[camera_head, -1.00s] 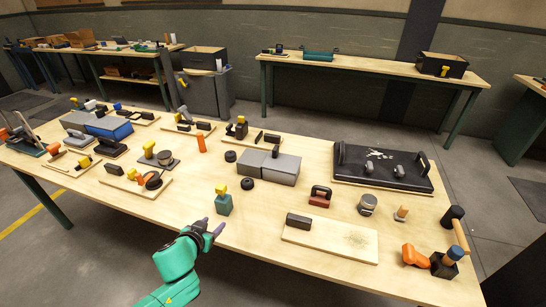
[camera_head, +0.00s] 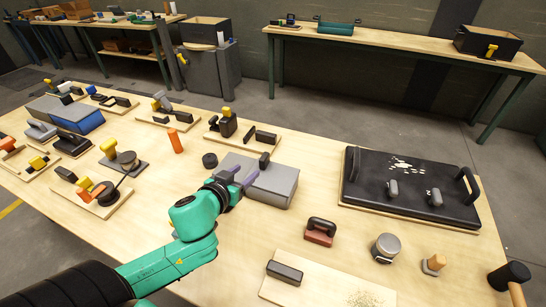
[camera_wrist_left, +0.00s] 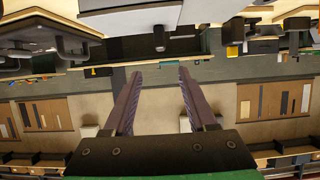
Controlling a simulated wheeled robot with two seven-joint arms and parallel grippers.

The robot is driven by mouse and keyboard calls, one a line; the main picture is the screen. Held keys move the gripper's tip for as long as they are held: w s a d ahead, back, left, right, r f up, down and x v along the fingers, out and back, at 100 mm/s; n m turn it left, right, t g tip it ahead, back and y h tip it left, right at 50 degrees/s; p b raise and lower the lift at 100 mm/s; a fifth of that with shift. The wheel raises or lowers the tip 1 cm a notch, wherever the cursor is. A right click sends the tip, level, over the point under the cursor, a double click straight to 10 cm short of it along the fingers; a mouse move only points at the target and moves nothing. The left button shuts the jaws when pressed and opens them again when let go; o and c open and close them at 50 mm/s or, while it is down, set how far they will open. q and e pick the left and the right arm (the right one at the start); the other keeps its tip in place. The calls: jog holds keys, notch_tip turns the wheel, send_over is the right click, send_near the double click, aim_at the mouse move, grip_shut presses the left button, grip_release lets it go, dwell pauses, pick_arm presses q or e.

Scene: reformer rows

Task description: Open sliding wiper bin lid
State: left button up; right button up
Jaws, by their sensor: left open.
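The wiper bin appears to be the long grey box (camera_head: 277,190) in the middle of the bench, with a small dark handle (camera_head: 264,160) standing up on its flat top. My left gripper (camera_head: 247,173) is over the near left part of this box, its two purple fingers apart and empty. The fingertips point toward the handle and look short of it. My arm and fingers hide part of the box top. In the left wrist view the open fingers (camera_wrist_left: 157,72) frame no object between them. My right gripper is not in view.
A black tray (camera_head: 365,200) with handles lies to the right. A red-brown block with a black handle (camera_head: 320,231) and a round grey-topped container (camera_head: 385,248) stand nearer. An orange cylinder (camera_head: 176,141) stands farther left.

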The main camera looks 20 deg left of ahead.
aim_at(261, 161)
pick_arm(q)
jog(key=x, duration=1)
jog(key=f+x, duration=0.1)
jog(key=x, duration=0.4)
jog(key=shift+s, duration=0.15)
grip_shut()
jog(key=shift+a, duration=0.1)
dwell(0.8)
